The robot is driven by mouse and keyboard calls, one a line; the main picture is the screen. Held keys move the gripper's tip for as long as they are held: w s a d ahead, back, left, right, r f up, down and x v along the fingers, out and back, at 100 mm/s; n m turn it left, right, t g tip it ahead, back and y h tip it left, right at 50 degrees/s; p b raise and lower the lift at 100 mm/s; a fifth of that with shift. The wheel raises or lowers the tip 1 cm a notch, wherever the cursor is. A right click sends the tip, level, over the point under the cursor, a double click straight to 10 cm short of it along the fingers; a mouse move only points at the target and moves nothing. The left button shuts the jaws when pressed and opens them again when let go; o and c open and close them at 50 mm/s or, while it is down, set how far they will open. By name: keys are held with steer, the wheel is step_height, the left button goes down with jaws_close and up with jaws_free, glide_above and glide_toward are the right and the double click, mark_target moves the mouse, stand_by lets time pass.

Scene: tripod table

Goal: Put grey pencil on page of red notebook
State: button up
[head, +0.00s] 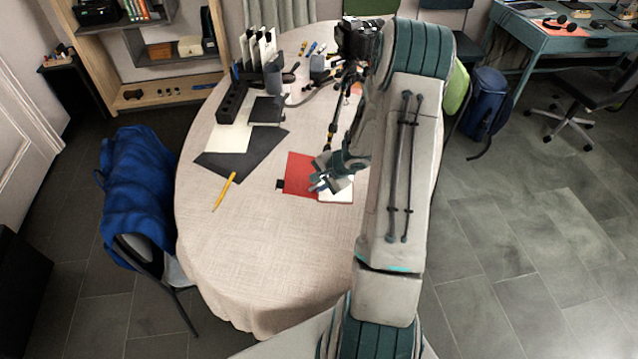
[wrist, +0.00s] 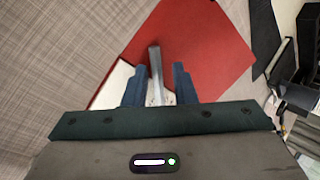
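The red notebook (head: 300,172) lies open on the round table, red cover on the left and white page (head: 340,190) at the lower right. My gripper (head: 322,182) is low over the notebook. In the wrist view, the red cover (wrist: 205,45) and part of the white page (wrist: 112,85) show beyond my gripper (wrist: 160,82). The grey pencil (wrist: 155,62) is between the two fingers, nearer the left one, with a gap to the right finger. The fingers are apart. I cannot tell whether the pencil touches the page.
The table (head: 270,265) is clear in front. A yellow pencil (head: 223,190) lies by a dark sheet (head: 240,158) left of the notebook.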

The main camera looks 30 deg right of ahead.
steer(key=p+v, duration=0.5)
steer(key=v, duration=0.7)
step_height(320, 180, up, 19)
steer(key=a+n+t+h, duration=0.1)
steer(key=a+n+h, duration=0.1)
steer(key=n+h, duration=0.45)
steer(key=s+a+r+n+g+y, duration=0.1)
steer(key=s+a+n, duration=0.3)
steer(key=s+a, duration=0.4)
steer(key=s+a+r+n+g+y, duration=0.1)
steer(key=s+a+r+n, duration=0.3)
steer(key=s+a, duration=0.4)
steer(key=s+y, duration=0.1)
steer(key=s, duration=0.1)
steer(key=shift+s+g, duration=0.3)
steer(key=shift+g, duration=0.1)
steer(key=shift+r+n, duration=0.15)
steer(key=shift+n, duration=0.1)
